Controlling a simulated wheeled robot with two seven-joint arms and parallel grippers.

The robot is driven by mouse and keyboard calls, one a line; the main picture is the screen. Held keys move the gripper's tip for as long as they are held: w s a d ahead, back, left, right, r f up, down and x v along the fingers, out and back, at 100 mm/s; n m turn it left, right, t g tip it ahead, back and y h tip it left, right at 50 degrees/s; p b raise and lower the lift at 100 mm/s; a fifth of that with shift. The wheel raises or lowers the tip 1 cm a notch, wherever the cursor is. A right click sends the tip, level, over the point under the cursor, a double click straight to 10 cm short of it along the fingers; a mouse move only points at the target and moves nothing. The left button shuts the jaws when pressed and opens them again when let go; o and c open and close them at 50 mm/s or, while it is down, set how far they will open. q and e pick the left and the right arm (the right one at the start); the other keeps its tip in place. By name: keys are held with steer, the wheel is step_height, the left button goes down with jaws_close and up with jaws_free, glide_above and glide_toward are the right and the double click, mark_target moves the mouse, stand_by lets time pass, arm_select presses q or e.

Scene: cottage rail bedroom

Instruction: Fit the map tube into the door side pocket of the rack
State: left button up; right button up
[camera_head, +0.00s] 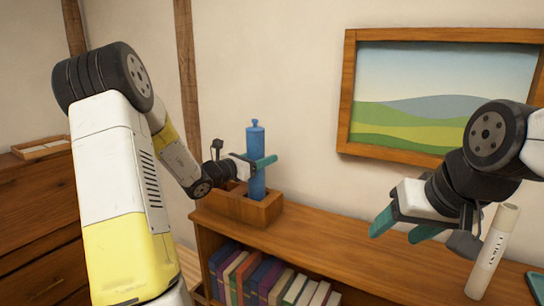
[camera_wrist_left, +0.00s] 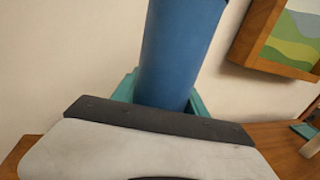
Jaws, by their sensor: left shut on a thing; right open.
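A cream tube with dark lettering (camera_head: 492,252), which looks like the map tube, stands upright on the shelf top at the right. The wooden rack (camera_head: 262,214) sits on the shelf top near the wall. My left gripper (camera_head: 260,166) is shut on a tall blue bottle (camera_head: 256,142), upright at the rack's right part. The blue bottle fills the left wrist view (camera_wrist_left: 178,50). My right gripper (camera_head: 403,230) is open and empty, left of the cream tube.
A bookshelf top (camera_head: 345,253) is clear between the rack and the cream tube. Several books (camera_head: 262,278) stand below. A framed picture (camera_head: 400,150) hangs behind. A teal item (camera_head: 537,287) lies at the right edge. A dresser (camera_head: 35,215) stands left.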

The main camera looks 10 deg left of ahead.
arm_select(q)
steer(key=shift+f, duration=1)
steer(key=o, duration=1.6)
steer(key=v, duration=0.7)
steer(key=shift+s+a, duration=0.25)
steer(key=shift+s, duration=0.1)
steer(key=shift+s, duration=0.1)
